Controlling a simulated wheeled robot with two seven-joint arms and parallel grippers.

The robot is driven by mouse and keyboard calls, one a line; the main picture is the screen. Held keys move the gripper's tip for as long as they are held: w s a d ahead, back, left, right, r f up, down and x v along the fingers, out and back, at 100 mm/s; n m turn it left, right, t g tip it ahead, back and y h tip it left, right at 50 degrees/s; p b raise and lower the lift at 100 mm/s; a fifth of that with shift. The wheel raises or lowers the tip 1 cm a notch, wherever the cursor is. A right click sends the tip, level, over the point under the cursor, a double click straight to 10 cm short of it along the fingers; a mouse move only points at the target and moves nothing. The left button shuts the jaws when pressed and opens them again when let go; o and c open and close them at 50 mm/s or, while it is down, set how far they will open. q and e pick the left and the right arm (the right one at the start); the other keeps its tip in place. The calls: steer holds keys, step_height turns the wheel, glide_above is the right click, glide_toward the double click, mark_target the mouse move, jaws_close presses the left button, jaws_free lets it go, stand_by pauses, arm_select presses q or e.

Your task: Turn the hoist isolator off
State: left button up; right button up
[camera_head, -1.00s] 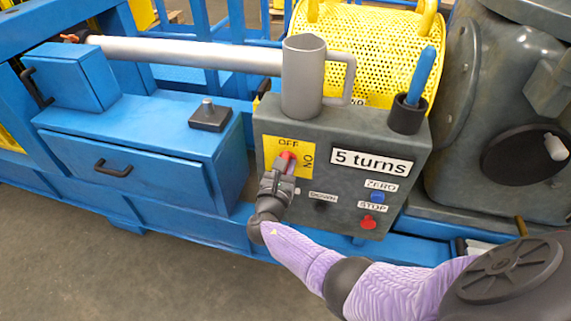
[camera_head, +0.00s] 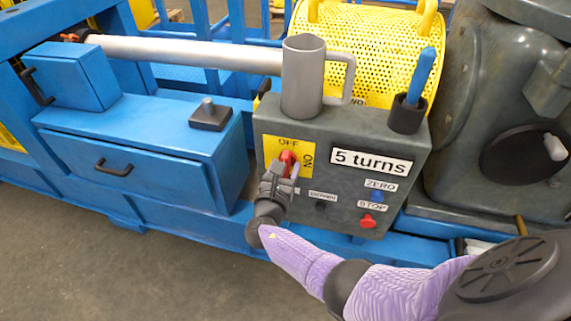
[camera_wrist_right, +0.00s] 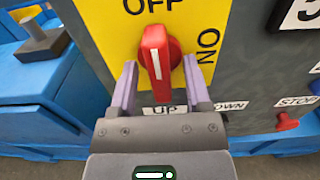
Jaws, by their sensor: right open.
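The hoist isolator is a red knob (camera_head: 288,160) on a yellow plate (camera_head: 271,148) marked OFF at the top and ON at the right. In the right wrist view the knob (camera_wrist_right: 156,62) stands nearly upright, its white line running toward OFF with a slight tilt. My right gripper (camera_head: 281,173) is open just below and in front of the knob. In the wrist view its two fingers (camera_wrist_right: 160,75) stand apart on either side of the knob's lower part, with visible gaps. My left gripper is not in view.
The grey control box has a "5 turns" label (camera_head: 371,162), a blue ZERO button (camera_head: 377,196) and a red STOP button (camera_head: 368,221). UP and DOWN labels sit below the plate. A grey jug-like holder (camera_head: 303,80) and a blue-handled tool (camera_head: 421,75) stand on top.

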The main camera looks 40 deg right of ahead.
arm_select(q)
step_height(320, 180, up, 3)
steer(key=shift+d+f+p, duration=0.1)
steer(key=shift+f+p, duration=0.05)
steer(key=shift+p, duration=1)
arm_select(e)
steer(key=v, duration=0.9)
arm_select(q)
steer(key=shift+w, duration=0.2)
arm_select(e)
steer(key=s+d+f+m+g+y+p, duration=0.2)
steer(key=s+f+m+g+y, duration=0.65)
steer(key=s+f, duration=1.3)
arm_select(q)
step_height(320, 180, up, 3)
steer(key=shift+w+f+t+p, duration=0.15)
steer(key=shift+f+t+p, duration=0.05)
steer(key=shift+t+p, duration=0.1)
arm_select(e)
steer(key=s+a+f+m+g+y, duration=0.1)
steer(key=s+m+g+y, duration=0.1)
steer(key=s+m, duration=0.5)
steer(key=s+f+m+g+y, duration=0.1)
steer(key=s+m+y, duration=0.1)
steer(key=s+m, duration=0.6)
steer(key=s, duration=0.6)
steer(key=shift+a+f+g, duration=0.3)
steer(key=shift+a+g, duration=0.05)
